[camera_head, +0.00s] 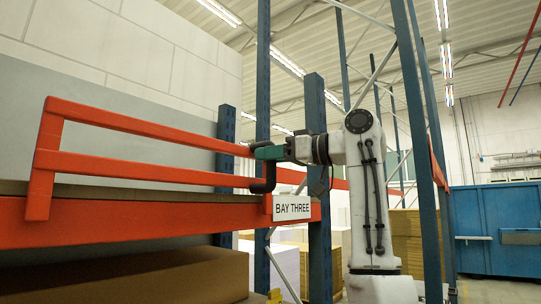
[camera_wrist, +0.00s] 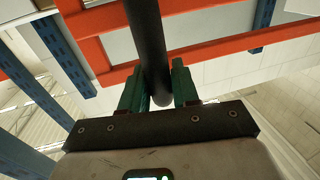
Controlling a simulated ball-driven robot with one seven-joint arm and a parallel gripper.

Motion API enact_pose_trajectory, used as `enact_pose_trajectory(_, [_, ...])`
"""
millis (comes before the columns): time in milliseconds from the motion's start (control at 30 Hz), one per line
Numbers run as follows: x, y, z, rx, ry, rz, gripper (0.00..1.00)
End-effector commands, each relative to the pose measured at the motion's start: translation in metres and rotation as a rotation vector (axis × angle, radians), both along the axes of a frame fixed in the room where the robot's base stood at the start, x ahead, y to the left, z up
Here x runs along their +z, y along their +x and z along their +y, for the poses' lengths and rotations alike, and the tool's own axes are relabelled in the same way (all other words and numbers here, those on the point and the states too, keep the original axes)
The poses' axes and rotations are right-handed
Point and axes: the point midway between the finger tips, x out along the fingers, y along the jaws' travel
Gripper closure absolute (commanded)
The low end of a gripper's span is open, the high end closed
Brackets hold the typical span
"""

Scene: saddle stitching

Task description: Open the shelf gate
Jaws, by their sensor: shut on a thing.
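The shelf gate (camera_head: 140,166) is an orange frame of two rails with an end post at the left. It stands above the orange shelf beam, along the shelf's front. A black bar handle (camera_head: 264,185) hangs at its right part, near the "BAY THREE" sign (camera_head: 292,208). My gripper (camera_head: 258,153) reaches in from the right and is shut on the handle. In the wrist view the green fingers (camera_wrist: 158,88) stand on both sides of the dark round bar (camera_wrist: 147,40). The fingers hide part of the handle in the head view.
An orange shelf beam (camera_head: 120,221) runs below the gate, with a brown box (camera_head: 130,277) under it. Blue uprights (camera_head: 318,160) stand close behind and beside my arm. A blue container (camera_head: 495,230) stands at the far right, and stacked boxes (camera_head: 405,232) are behind my arm.

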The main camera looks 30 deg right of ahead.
Motion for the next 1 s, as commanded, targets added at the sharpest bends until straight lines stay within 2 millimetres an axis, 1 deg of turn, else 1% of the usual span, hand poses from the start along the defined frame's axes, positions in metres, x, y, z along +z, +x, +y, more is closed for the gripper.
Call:
enact_pose_trajectory(100, [0.001, 0.000, -0.001, -0.002, 0.001, -0.003, 1.00])
enact_pose_trajectory(133, [0.001, 0.000, -0.001, -0.002, 0.001, -0.003, 0.69])
enact_pose_trajectory(300, [0.001, 0.000, 0.000, -0.001, 0.000, -0.001, 0.53])
enact_pose_trajectory(567, [0.000, -0.001, 0.000, 0.000, -0.001, 0.000, 0.52])
enact_pose_trajectory(667, [-0.001, -0.006, -0.003, -0.001, -0.001, -0.002, 0.52])
enact_pose_trajectory(767, [-0.002, -0.017, -0.010, -0.002, -0.001, -0.004, 0.52])
enact_pose_trajectory(1000, [-0.003, -0.058, -0.034, -0.004, -0.001, -0.003, 0.52])
